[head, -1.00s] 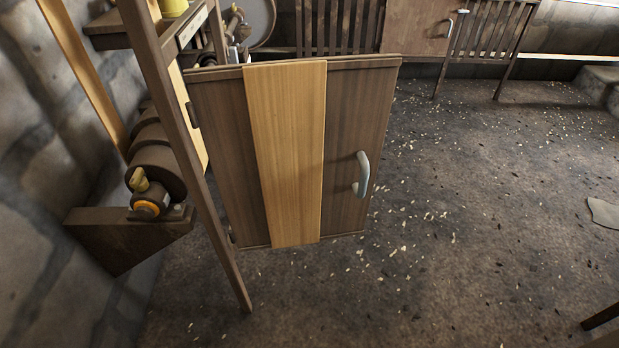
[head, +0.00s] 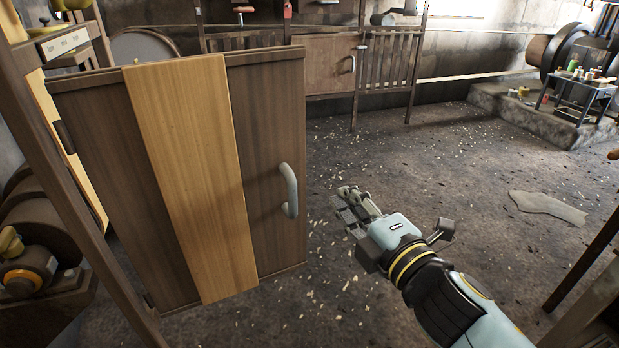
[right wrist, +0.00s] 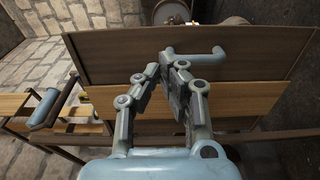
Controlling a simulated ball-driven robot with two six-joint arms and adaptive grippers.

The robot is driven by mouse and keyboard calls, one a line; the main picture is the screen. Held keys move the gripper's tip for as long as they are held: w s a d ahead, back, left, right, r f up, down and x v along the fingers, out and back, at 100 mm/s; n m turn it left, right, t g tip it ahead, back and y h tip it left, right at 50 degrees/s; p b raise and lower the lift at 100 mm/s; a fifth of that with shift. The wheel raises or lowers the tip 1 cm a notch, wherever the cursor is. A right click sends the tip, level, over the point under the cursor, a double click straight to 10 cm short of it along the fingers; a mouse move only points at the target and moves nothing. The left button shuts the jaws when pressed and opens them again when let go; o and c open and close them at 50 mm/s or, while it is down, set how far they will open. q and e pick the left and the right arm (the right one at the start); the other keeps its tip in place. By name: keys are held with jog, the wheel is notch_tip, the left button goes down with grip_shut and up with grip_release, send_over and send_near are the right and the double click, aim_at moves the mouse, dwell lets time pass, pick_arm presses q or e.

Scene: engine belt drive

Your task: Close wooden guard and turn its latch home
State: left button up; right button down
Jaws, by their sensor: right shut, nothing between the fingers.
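The wooden guard (head: 276,190), a dark brown panel with a light board (head: 195,170) down its middle, stands swung out from the post at its left side. Its grey bar handle (head: 289,190) is near the right edge. In the right wrist view, the guard (right wrist: 120,60) appears turned sideways, with the handle (right wrist: 198,51) beyond my fingertips. My right gripper (head: 352,203) is shut and empty, to the right of the handle and apart from it in the head view. I cannot make out the guard's latch. My left gripper is not in view.
A wooden frame post (head: 75,190) and a drum-like machine part with a yellow knob (head: 12,240) are at the left. A slatted fence with a wooden gate (head: 330,65) stands behind. Open floor (head: 440,150) lies to the right, with a grey flat patch (head: 548,207).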

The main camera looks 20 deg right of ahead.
aim_at(304, 153)
jog(key=w, duration=0.4)
jog(key=w+a, duration=0.1)
jog(key=w, duration=0.9)
jog(key=shift+a+r, duration=0.1)
jog(key=shift+a, duration=0.3)
